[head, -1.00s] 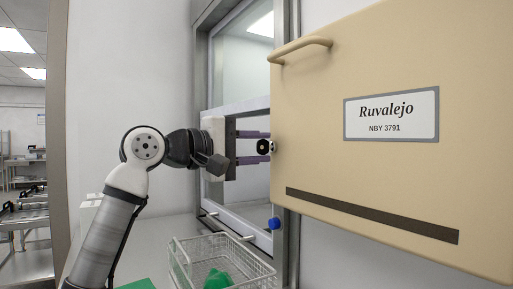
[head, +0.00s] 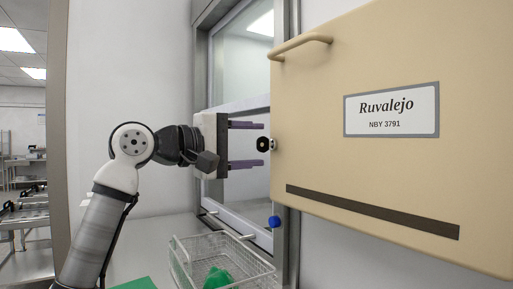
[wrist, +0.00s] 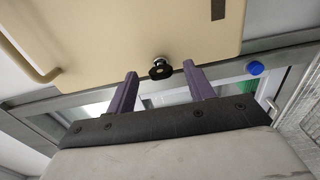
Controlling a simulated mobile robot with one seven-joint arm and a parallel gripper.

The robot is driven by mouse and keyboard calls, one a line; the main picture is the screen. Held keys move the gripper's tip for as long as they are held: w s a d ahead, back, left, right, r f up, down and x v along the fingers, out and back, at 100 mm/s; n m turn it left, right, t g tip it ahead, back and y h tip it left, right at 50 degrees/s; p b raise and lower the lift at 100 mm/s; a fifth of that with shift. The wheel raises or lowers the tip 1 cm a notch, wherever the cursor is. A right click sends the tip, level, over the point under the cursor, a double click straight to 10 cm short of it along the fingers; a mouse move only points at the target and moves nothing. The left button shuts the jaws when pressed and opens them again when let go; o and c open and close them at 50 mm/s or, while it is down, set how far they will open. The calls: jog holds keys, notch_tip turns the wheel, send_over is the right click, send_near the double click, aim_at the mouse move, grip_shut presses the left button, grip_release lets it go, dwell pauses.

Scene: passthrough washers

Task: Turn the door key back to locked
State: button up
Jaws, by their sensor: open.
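The door key (head: 263,144) has a small black bow and sits in a round metal lock at the left edge of the beige door (head: 390,190). The black bow also shows in the wrist view (wrist: 161,70). My gripper (head: 262,145) is open, one purple finger above the key's level and one below it. In the wrist view the key lies between the fingertips (wrist: 160,72) or just past them, with a gap on each side. Neither finger appears to touch it. The key's exact turn angle is hard to tell.
The door has a beige handle (head: 301,46) at its upper left and a nameplate (head: 391,109). A blue knob (head: 274,222) sits on the frame below. A wire basket (head: 222,262) with a green item stands below my gripper. A window is behind the fingers.

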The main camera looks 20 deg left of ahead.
jog(key=b+v, duration=0.2)
jog(key=v, duration=1)
jog(key=shift+s+b, duration=0.15)
jog(key=shift+b, duration=0.2)
jog(key=shift+a, duration=0.15)
